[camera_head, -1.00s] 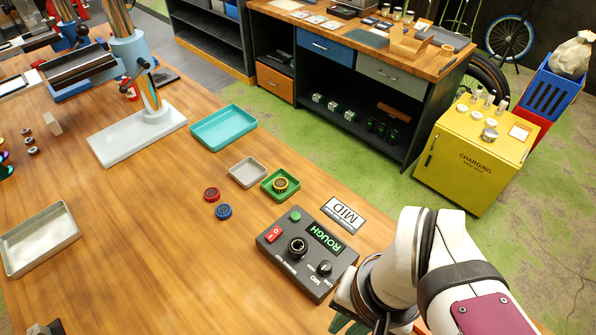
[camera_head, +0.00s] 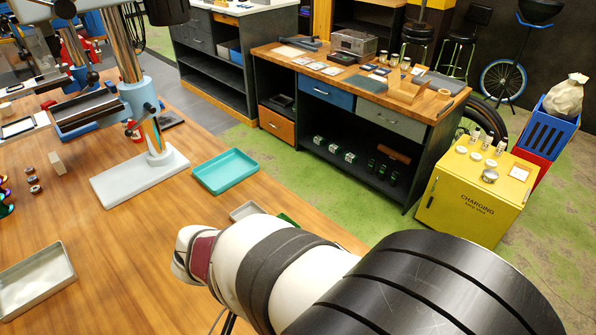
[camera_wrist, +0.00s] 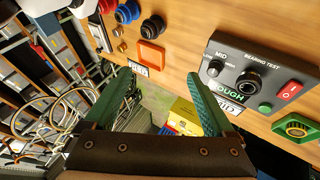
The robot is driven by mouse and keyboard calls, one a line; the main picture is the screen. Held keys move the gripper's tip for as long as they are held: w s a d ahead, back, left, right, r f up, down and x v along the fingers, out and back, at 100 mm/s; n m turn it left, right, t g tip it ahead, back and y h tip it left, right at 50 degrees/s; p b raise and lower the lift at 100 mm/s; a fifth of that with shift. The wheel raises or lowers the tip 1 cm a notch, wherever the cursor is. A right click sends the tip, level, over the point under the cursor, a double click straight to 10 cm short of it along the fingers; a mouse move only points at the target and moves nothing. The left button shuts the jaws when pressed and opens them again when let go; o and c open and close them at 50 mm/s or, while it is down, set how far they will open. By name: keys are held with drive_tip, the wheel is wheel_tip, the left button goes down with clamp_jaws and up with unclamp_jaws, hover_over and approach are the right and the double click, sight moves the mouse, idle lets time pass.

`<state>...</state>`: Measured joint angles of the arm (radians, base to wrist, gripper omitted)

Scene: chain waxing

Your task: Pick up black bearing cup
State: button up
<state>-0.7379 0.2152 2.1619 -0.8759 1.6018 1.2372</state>
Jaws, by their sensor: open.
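A black round cup (camera_wrist: 153,28) that looks like the black bearing cup stands on the wooden table at the top of the wrist view, beside a blue one (camera_wrist: 127,12). My gripper (camera_wrist: 160,78) is open, its two green fingers wide apart with nothing between them. The black cup lies beyond the fingertips, apart from them. In the head view my arm hides my gripper, and I cannot make out the black cup there.
The bearing tester (camera_wrist: 262,72) stands to the right in the wrist view, near a green tray (camera_wrist: 288,133) holding a bearing. An orange square tray (camera_wrist: 150,53) lies near the black cup. A teal tray (camera_head: 225,171) and grey tray (camera_head: 62,274) are on the table.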

drive_tip(key=w+a+f+m+t+h, duration=0.1)
drive_tip(key=a+f+t+h, duration=0.1)
drive_tip(key=a+f+t, duration=0.4)
drive_tip(key=w+a+f+t+h, duration=0.15)
drive_tip(key=a+t, duration=0.25)
drive_tip(key=a, duration=0.5)
drive_tip(key=shift+y, duration=0.35)
drive_tip(key=x, duration=1.5)
drive_tip(key=shift+w+d+r, duration=0.2)
drive_tip(key=shift+w+d, duration=0.05)
clamp_jaws()
